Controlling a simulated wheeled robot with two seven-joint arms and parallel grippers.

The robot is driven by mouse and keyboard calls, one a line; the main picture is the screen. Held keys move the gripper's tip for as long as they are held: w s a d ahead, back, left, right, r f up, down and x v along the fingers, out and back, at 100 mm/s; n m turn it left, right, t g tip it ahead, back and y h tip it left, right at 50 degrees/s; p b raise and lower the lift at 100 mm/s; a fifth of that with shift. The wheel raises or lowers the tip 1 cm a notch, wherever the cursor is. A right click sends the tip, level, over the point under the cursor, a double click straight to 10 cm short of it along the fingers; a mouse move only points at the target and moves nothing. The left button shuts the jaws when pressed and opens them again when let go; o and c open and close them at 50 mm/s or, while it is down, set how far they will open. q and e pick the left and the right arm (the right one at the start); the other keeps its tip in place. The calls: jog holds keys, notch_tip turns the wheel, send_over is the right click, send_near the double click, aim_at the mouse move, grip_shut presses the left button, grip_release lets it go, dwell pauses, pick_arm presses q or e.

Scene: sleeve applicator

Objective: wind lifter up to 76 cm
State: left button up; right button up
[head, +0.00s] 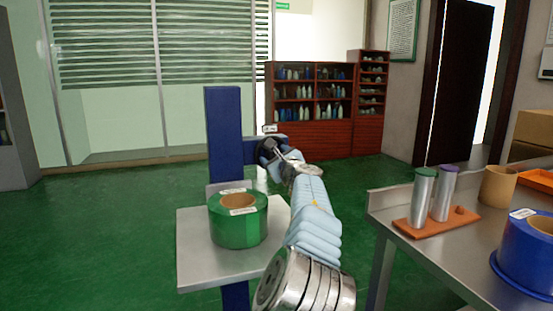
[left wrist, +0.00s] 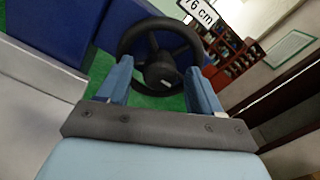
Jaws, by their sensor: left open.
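The lifter has a blue column (head: 224,135) and a grey platform (head: 195,262). A large green roll (head: 238,228) with a tan core sits on the platform. A black handwheel (head: 265,147) is on the blue side arm of the lifter; it fills the upper middle of the left wrist view (left wrist: 160,72). A white label reading "76 cm" (left wrist: 198,10) is beside the wheel. My left gripper (left wrist: 158,66) is open, its two blue fingers on either side of the wheel's hub, overlapping the rim. I cannot tell whether they touch it. My right gripper is out of view.
A metal table (head: 400,228) at the right carries an orange tray (head: 455,224) with two capped cylinders, a tan roll (head: 497,185) and a blue roll (head: 527,262). Red shelves (head: 325,138) with bottles stand at the back. Green floor is free at the left.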

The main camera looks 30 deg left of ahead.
pick_arm(q)
jog(key=b+v, duration=0.3)
jog(key=v, duration=1)
jog(key=shift+s+d, duration=0.25)
jog(key=shift+d, duration=0.1)
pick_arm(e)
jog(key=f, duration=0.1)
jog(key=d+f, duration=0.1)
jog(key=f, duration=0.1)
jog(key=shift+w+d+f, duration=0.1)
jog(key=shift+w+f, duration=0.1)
